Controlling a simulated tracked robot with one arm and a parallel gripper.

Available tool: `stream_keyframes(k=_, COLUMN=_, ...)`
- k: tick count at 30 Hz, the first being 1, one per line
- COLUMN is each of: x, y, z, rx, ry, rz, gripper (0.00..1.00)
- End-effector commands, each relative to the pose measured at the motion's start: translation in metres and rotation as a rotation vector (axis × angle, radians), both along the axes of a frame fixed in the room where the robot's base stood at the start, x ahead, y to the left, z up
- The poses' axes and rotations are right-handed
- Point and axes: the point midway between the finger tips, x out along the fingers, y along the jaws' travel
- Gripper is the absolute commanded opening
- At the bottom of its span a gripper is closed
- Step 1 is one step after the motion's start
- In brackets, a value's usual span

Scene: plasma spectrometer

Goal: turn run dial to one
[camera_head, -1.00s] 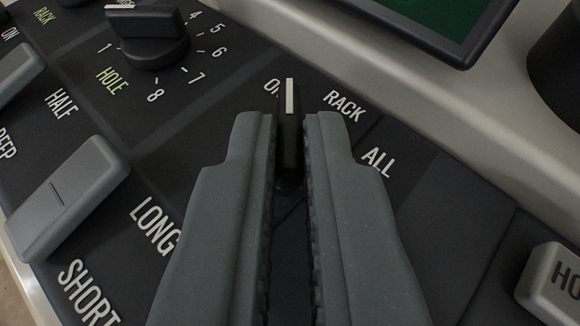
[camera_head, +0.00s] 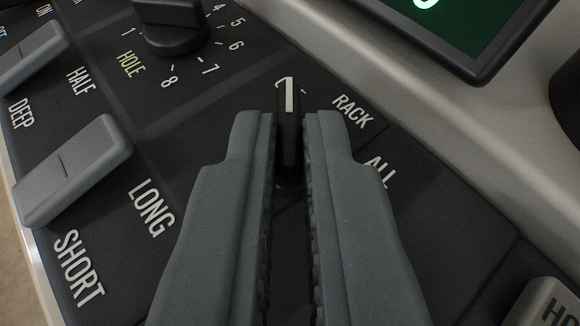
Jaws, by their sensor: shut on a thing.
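The run dial (camera_head: 289,130) is a narrow black knob with a white pointer line, on the dark panel. My gripper (camera_head: 290,150) is shut on this dial, with one grey finger on each side of it. The white line points up in the picture, at a label mostly hidden behind the knob's tip. The RACK label (camera_head: 353,111) and the ALL label (camera_head: 381,173) lie to the right of the dial. The dial's lower part is hidden between the fingers.
A HOLE dial (camera_head: 170,30) with numbers stands at the upper left. Rocker switches marked LONG/SHORT (camera_head: 72,170) and HALF/DEEP (camera_head: 30,55) are at the left. A green screen (camera_head: 440,25) is at the upper right. A pale key (camera_head: 545,305) is at the lower right.

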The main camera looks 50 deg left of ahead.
Motion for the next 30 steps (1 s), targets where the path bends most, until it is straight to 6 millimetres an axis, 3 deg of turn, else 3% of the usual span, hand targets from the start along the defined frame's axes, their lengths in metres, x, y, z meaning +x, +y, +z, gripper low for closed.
stream_keyframes(k=1, x=0.0, y=0.001, z=-0.001, rx=-0.001, ry=0.001, rz=0.001, gripper=0.0)
stream_keyframes(k=3, x=0.0, y=0.001, z=-0.001, rx=0.0, ry=0.0, rz=0.001, gripper=0.24)
stream_keyframes(k=4, x=0.0, y=0.001, z=0.0, rx=0.0, ry=0.0, rz=0.001, gripper=0.29)
stream_keyframes(k=17, x=-0.004, y=-0.005, z=0.002, rx=-0.001, ry=0.001, rz=0.0, gripper=0.29)
stream_keyframes(k=30, x=-0.039, y=-0.05, z=0.026, rx=-0.002, ry=-0.001, rz=-0.003, gripper=0.29)
